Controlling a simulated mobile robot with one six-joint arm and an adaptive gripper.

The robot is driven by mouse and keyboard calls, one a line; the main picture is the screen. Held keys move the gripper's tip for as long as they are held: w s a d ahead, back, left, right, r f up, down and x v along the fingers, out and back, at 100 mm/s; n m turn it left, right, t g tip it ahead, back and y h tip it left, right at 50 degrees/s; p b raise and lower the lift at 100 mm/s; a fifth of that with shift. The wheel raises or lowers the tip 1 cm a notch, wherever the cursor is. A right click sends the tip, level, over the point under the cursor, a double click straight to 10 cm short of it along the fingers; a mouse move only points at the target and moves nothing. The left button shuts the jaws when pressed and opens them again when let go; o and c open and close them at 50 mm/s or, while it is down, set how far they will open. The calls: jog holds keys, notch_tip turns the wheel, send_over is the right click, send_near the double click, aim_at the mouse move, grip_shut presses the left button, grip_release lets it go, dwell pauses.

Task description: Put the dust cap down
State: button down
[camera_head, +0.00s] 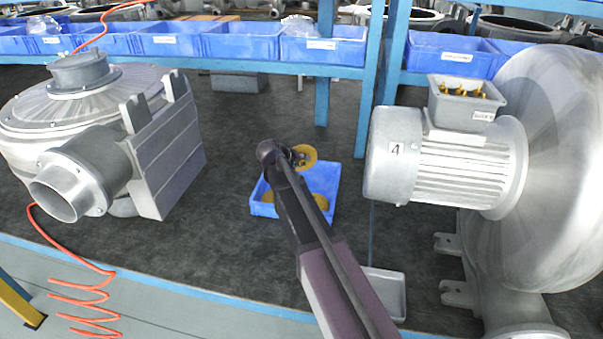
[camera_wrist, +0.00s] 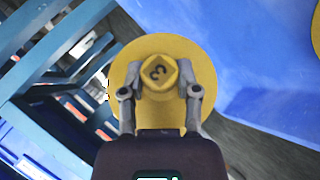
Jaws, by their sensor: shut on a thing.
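My gripper (camera_wrist: 159,78) is shut on that knob in the wrist view. In the head view the held cap (camera_head: 306,156) shows at the end of my arm, above the blue bin (camera_head: 329,181). Other yellow caps (camera_head: 320,202) lie in that bin on the dark bench, partly hidden by my arm. In the wrist view the bin's blue surface (camera_wrist: 255,50) is beside the held cap.
A grey blower (camera_head: 90,135) stands at left and a motor with blower (camera_head: 450,160) at right. Blue shelf bins (camera_head: 240,42) line the back behind a blue post (camera_head: 368,100). A small white tray (camera_head: 387,291) lies at lower right.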

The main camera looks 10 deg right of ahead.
aim_at(302, 170)
jog(key=shift+f, duration=0.1)
jog(key=shift+f+b, duration=1.8)
jog(key=shift+b, duration=0.1)
jog(key=shift+f+b, duration=0.3)
jog(key=shift+f, duration=0.05)
jog(key=shift+c, duration=1.6)
grip_release()
jog(key=shift+r, duration=0.1)
